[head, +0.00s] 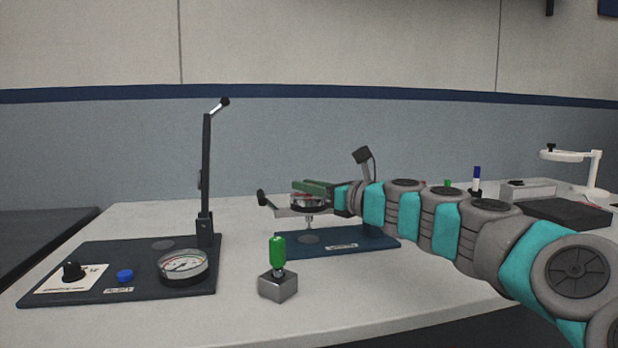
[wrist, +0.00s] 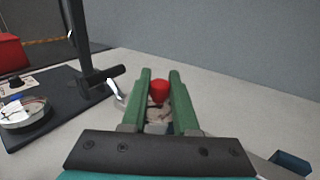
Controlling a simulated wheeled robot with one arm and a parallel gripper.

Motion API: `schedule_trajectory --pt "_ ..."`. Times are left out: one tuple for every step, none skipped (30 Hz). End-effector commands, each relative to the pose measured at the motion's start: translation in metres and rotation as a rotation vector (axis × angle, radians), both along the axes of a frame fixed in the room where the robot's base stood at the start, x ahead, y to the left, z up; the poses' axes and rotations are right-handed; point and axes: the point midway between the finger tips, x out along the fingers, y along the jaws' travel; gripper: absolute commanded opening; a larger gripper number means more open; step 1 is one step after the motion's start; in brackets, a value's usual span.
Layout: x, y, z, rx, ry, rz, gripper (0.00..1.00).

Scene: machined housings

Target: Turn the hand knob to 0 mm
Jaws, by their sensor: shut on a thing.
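My gripper (head: 306,187) has green fingers and reaches in from the right over the middle fixture. In the wrist view the fingers (wrist: 160,76) close on the sides of a red rounded knob (wrist: 159,92). In the head view this knob is mostly hidden by the fingers. A round pale part (head: 308,203) sits just under the fingers, above a thin spindle (head: 309,222). No 0 mm mark can be read. A separate black knob (head: 73,270) stands on a white scale card (head: 60,281) on the left board, apart from my gripper.
The left dark board (head: 140,292) carries a gauge (head: 183,266), a blue button (head: 125,275) and a tall lever post (head: 206,180). A green-handled tool on a metal block (head: 278,287) stands in front of the blue base (head: 345,244). A black handle (head: 265,198) sticks out left.

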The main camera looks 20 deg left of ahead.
Motion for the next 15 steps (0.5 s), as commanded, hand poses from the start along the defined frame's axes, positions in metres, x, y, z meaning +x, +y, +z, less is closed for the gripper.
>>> schedule_trajectory --pt "0.0030 -0.0016 0.0030 -0.001 0.002 0.033 0.00" --pt "0.0033 -0.0014 0.0024 -0.001 0.003 0.054 0.00" --pt "0.0025 -0.0004 0.0008 -0.002 0.004 0.086 0.00" --pt "0.0033 -0.0005 -0.0001 -0.002 0.004 0.105 0.00" --pt "0.0029 -0.0004 -0.0002 -0.003 0.003 0.127 0.00" --pt "0.0035 -0.0012 0.0006 -0.002 0.001 0.150 0.00" --pt "0.0028 -0.0010 0.0006 -0.002 0.000 0.171 0.00" --pt "0.0025 -0.0005 -0.0002 -0.003 0.001 0.191 0.00" --pt "0.0025 0.0003 -0.0016 -0.004 0.003 0.215 0.00" --pt "0.0022 0.0006 -0.0020 -0.004 0.003 0.235 0.00" --pt "0.0030 0.0001 -0.0015 -0.004 0.002 0.249 0.00" --pt "0.0022 -0.0002 -0.0009 -0.003 0.000 0.273 0.00" --pt "0.0020 -0.0001 -0.0012 -0.004 0.000 0.289 0.00" --pt "0.0023 0.0001 -0.0018 -0.004 0.001 0.304 0.00" --pt "0.0018 0.0006 -0.0027 -0.005 0.002 0.327 0.00"
